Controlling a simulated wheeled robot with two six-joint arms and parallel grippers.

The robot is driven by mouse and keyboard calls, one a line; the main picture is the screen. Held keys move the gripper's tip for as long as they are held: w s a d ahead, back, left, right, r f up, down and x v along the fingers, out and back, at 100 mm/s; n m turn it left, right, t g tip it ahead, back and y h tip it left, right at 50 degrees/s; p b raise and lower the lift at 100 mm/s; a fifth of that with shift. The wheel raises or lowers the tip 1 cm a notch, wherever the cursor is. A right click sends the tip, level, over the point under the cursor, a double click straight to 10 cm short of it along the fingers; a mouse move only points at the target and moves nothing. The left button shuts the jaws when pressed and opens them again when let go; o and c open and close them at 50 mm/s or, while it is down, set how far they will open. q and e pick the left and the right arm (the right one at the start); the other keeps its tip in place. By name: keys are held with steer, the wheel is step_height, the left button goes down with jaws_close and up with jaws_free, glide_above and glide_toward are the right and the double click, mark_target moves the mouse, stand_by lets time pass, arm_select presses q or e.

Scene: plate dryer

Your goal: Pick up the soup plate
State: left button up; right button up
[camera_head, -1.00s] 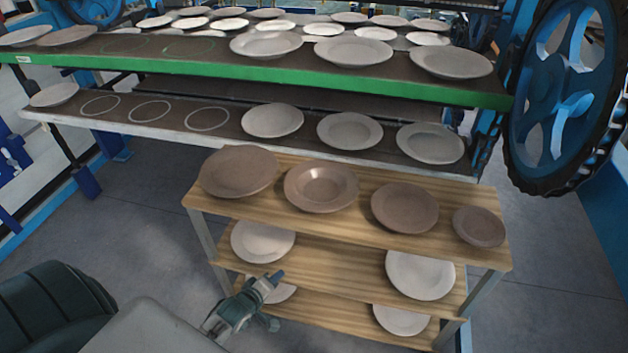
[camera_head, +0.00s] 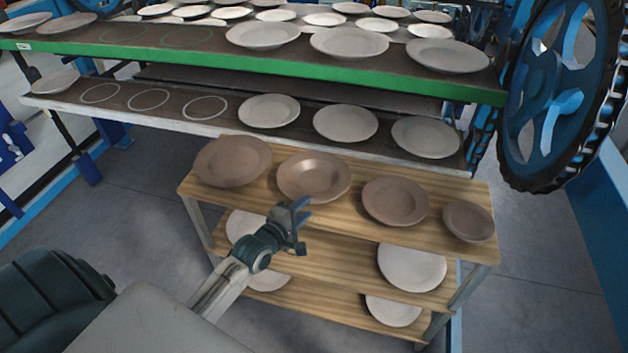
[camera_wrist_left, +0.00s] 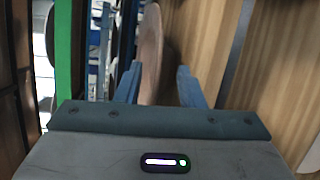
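The soup plate (camera_head: 314,174) is a brown plate with a deep centre. It lies on the top wooden shelf, second from the left, in the head view. My left gripper (camera_head: 298,218) is at the front edge of that shelf, just in front of and below the soup plate. In the left wrist view its two blue fingers (camera_wrist_left: 158,88) are spread with a gap between them. A brown plate (camera_wrist_left: 151,50) shows edge-on beyond the fingers, apparently not gripped. My right gripper is not in view.
A flat brown plate (camera_head: 233,160) lies left of the soup plate; another brown plate (camera_head: 395,201) and a small brown bowl (camera_head: 468,221) lie right. The green-edged rack (camera_head: 200,66) with pale plates stands behind. White plates (camera_head: 411,267) sit on lower shelves.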

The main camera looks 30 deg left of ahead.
mark_target(312, 202)
arm_select(q)
steer(key=x, duration=0.4)
steer(key=shift+w+f, duration=0.1)
steer(key=shift+w, duration=0.2)
steer(key=shift+s, duration=0.1)
steer(key=shift+c, duration=0.2)
jaws_close()
steer(key=shift+r, duration=0.2)
